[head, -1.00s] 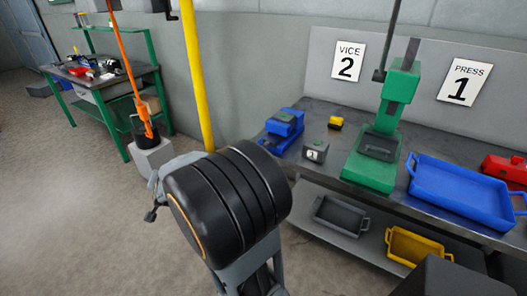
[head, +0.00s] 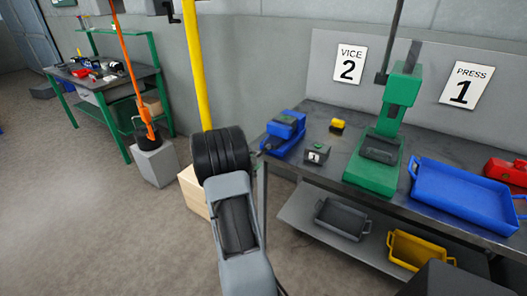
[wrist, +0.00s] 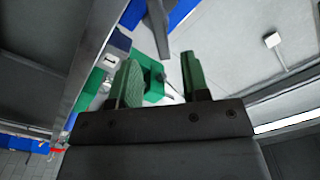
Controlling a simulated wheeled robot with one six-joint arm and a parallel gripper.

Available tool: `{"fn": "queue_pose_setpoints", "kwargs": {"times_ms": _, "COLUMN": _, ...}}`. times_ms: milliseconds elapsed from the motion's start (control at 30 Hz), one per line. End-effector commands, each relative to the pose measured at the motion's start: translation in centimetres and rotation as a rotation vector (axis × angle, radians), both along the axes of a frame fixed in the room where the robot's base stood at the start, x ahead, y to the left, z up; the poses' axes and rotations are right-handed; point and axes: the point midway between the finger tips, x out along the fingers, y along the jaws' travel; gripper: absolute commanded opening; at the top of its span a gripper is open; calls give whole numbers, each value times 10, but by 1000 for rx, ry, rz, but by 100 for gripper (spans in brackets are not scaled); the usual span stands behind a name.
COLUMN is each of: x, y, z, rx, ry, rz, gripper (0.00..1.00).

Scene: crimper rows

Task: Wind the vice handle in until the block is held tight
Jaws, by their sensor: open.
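The blue vice (head: 284,132) stands at the left end of the grey bench, below the sign reading VICE 2 (head: 348,64). Its near end is partly behind my arm, and I cannot make out its handle or a block in its jaws. In the wrist view, my gripper (wrist: 163,78) is open, its two green fingers apart with nothing held between them. A blue part, probably the vice, and a dark grey bar (wrist: 158,30) show beyond the fingertips; I cannot tell whether the bar is the handle. In the head view my gripper is hidden behind my arm.
A green press (head: 384,140) and a blue tray (head: 465,194) stand farther right. A yellow post (head: 198,75) rises left of the bench.

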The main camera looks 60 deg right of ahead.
Motion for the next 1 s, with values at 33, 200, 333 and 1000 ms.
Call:
{"fn": "queue_pose_setpoints", "kwargs": {"times_ms": 33, "x": -1, "y": -11, "z": 1, "rx": 1, "ry": 0, "rz": -3, "gripper": 43}}
{"fn": "queue_pose_setpoints", "kwargs": {"times_ms": 200, "x": 0, "y": -41, "z": 1, "rx": 1, "ry": 1, "rz": -2, "gripper": 43}}
{"fn": "queue_pose_setpoints", "kwargs": {"times_ms": 333, "x": 0, "y": -58, "z": 1, "rx": 2, "ry": 0, "rz": 1, "gripper": 43}}
{"fn": "queue_pose_setpoints", "kwargs": {"times_ms": 1000, "x": 0, "y": -79, "z": 0, "rx": 2, "ry": 0, "rz": 3, "gripper": 37}}
